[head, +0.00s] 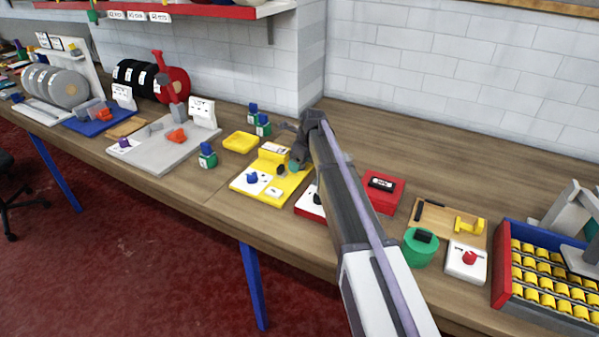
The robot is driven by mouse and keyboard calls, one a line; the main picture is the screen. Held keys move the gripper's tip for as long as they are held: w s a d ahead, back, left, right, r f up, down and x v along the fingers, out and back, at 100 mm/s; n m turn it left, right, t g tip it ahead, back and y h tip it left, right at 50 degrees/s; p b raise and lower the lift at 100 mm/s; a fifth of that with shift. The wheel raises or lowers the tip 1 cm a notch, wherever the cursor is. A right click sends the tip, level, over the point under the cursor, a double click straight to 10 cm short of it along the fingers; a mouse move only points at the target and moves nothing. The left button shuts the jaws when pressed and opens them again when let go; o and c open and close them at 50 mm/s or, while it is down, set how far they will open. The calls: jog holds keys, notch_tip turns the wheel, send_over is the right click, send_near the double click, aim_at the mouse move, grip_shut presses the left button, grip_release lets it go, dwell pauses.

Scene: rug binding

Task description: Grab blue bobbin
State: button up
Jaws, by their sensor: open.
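My gripper (298,161) is open, seen small and from behind, over the far right part of a yellow tray (266,198). A small teal-green piece (293,168) and a dark piece (281,171) show right at its fingers; I cannot tell whether they touch. A small blue piece (252,178), knob- or bobbin-like, sits on a white plate at the tray's left, apart from the gripper. Blue-and-green pieces stand on the table: one (207,155) left of the tray, two more (253,112) (263,125) behind it. Which is the blue bobbin I cannot tell.
A shallow yellow dish (241,142) lies behind the tray. A red box (382,191) and a green round container (420,246) stand right of my arm. A grey board (165,145) lies left. My arm hides part of the table.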

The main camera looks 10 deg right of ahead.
jog(key=c, duration=1)
